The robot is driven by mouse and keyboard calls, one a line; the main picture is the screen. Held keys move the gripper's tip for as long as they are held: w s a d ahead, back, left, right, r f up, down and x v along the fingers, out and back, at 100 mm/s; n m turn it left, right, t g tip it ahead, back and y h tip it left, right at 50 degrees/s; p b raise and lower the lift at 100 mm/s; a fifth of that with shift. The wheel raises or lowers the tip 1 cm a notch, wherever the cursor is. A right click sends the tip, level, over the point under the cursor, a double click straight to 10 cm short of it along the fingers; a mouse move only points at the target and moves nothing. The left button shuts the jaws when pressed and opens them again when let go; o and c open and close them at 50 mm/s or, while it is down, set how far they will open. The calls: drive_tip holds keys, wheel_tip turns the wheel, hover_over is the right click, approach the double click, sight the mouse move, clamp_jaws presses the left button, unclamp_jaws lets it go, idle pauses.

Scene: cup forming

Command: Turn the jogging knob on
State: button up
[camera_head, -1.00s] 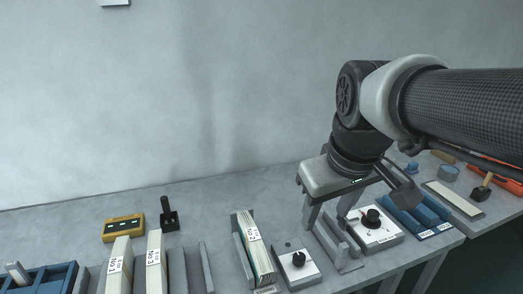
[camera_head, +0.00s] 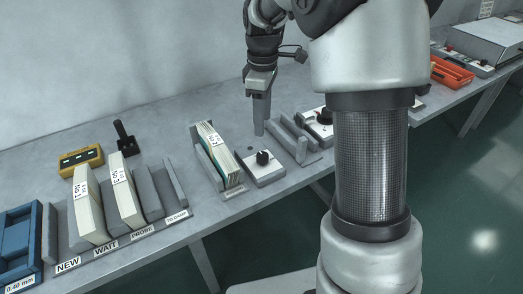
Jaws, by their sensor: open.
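A white box with a black knob (camera_head: 263,157) stands at the middle of the bench, right of a holder of papers. A second white box with a black knob (camera_head: 324,117) stands further right, partly hidden by my arm. No label readable here says which one is the jogging knob. My gripper (camera_head: 261,131) points down, open and empty. It appears just behind the nearer knob box, apart from its knob. The fingers overlap in this view, so the gap between them is hidden.
Grey upright plates (camera_head: 296,138) stand between the two knob boxes. A paper holder (camera_head: 216,158) stands close left of the nearer one. Further left are racks with labelled packs (camera_head: 127,190), a yellow device (camera_head: 81,160) and a blue tray (camera_head: 20,245). An orange tray (camera_head: 452,73) lies far right.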

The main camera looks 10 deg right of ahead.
sight(262, 155)
wheel_tip(262, 155, down, 12)
drive_tip(key=shift+f+b, duration=0.15)
drive_tip(key=shift+b, duration=0.8)
drive_tip(key=c, duration=1)
